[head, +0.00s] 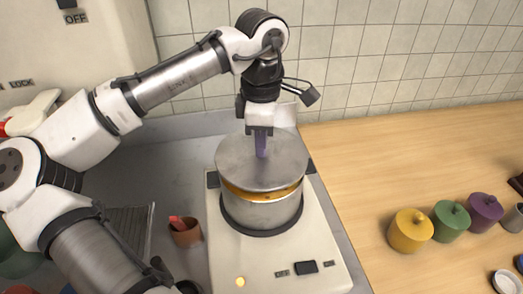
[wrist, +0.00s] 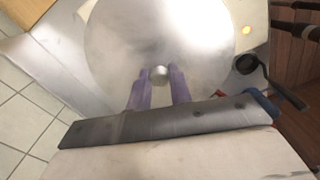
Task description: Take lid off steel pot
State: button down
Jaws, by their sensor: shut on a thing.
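The steel pot (head: 262,211) stands on a white cooker with a dark ring under it. Its round steel lid (head: 245,165) is just above the pot; an orange band shows between lid and pot at the front, so the lid looks slightly raised. My gripper (head: 262,152) points down at the lid's middle, with purple fingers shut on the lid's knob. In the wrist view the round knob (wrist: 160,74) sits between the fingertips, and the lid (wrist: 115,45) fills the area beyond. The pot's inside is mostly hidden.
Yellow (head: 410,232), green (head: 452,222) and purple (head: 485,212) lidded jars stand on the wooden counter (head: 360,165), whose left part is clear. A tiled wall is behind.

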notch_tip(320, 180, up, 17)
jog(key=shift+f+b, duration=0.15)
jog(key=shift+b, duration=0.25)
